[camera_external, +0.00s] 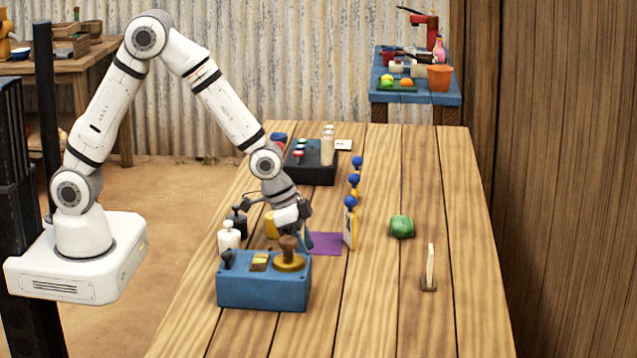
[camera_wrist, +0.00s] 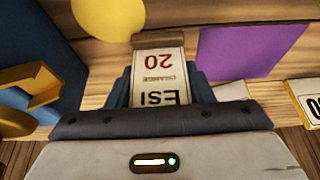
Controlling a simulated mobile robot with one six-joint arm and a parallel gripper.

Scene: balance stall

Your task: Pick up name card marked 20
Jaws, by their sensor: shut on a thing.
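The name card marked 20 (camera_wrist: 158,68) is white with a red 20 and dark lettering, and appears upside down in the wrist view. A brown base shows at its far end. My gripper (camera_wrist: 160,90) has its blue-grey fingers on both sides of the card, shut on it. In the external view my gripper (camera_external: 304,236) is low over the table, just behind the blue box (camera_external: 262,293). The card is mostly hidden there. I cannot tell whether its base touches the table.
A purple sheet (camera_external: 326,243) lies beside my gripper. Several blue-topped pieces (camera_external: 350,222) stand to its right. A green object (camera_external: 402,226) and another upright card (camera_external: 430,266) are farther right. White (camera_external: 229,236) and yellow (camera_external: 271,226) items stand left. The table's front right is clear.

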